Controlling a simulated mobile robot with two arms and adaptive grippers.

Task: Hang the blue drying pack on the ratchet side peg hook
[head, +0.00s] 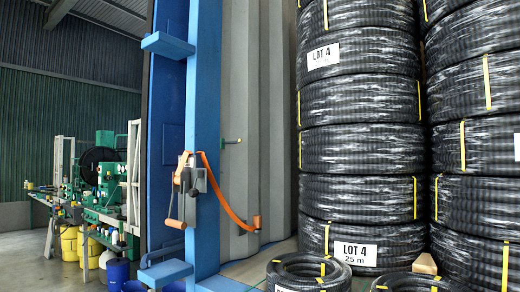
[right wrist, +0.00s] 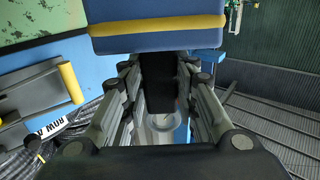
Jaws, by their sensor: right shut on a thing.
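In the right wrist view, the blue drying pack (right wrist: 158,40) has a yellow band across it and lies at the fingertips of my right gripper (right wrist: 158,65). The gripper is shut on it, with a dark part of the load between the fingers. Exactly where the fingers grip is hard to see. Neither gripper shows in the head view.
Tall stacks of wrapped black hose coils (head: 360,150) stand on the right, with smaller coils (head: 308,272) in front. A blue bracket (head: 167,45) juts from the post. Green machinery (head: 105,190) and yellow drums (head: 70,243) stand far left.

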